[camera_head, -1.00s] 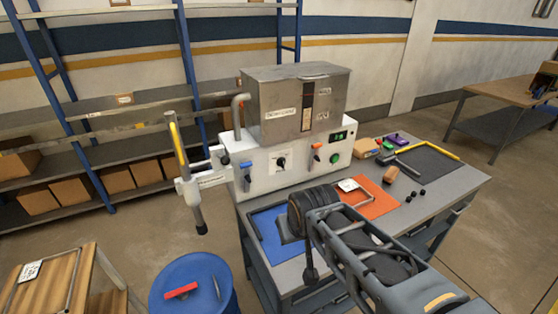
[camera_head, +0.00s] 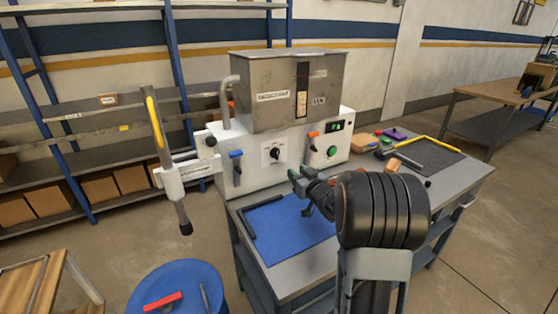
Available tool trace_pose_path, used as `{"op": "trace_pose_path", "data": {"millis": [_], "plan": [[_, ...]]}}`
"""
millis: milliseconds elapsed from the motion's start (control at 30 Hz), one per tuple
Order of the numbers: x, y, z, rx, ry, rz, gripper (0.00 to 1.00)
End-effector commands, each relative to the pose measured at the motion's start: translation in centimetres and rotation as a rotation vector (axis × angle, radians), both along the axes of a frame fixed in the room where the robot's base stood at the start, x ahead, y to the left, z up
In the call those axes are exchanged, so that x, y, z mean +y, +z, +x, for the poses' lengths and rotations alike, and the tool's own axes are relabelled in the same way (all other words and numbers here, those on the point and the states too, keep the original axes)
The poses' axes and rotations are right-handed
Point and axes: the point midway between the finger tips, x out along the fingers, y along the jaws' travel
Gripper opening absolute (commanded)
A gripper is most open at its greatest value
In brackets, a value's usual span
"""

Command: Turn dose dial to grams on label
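The dose dial (camera_head: 275,153) is a black knob on a small white plate on the white front panel of the washer (camera_head: 243,180). Its pointer and scale marks are too small to read. A pale label (camera_head: 273,96) with dark print is on the metal tank (camera_head: 268,90) above; its text is not legible to me. My gripper (camera_head: 293,180) is in front of the panel, below and right of the dial, apart from it. The gap between its fingers is too small to judge, and my black arm hides part of the bench on the right.
A blue mat (camera_head: 272,234) lies on the bench. A yellow-handled post (camera_head: 155,122) is at left. A blue barrel (camera_head: 150,281) stands below.

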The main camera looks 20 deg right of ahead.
Motion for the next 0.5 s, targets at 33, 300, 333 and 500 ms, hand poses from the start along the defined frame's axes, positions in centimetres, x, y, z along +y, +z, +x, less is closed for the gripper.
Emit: {"op": "trace_pose_path", "data": {"millis": [33, 300, 333, 500], "plan": [[0.1, 0.0, 0.7, -0.003, 0.004, 0.002, 0.38], [0.7, 0.1, 5.7, -0.003, 0.004, 0.001, 0.38], [0.8, 0.0, 6.3, -0.002, 0.004, 0.001, 0.38], [1.1, 0.1, 9.2, -0.002, 0.002, 0.001, 0.38]]}}
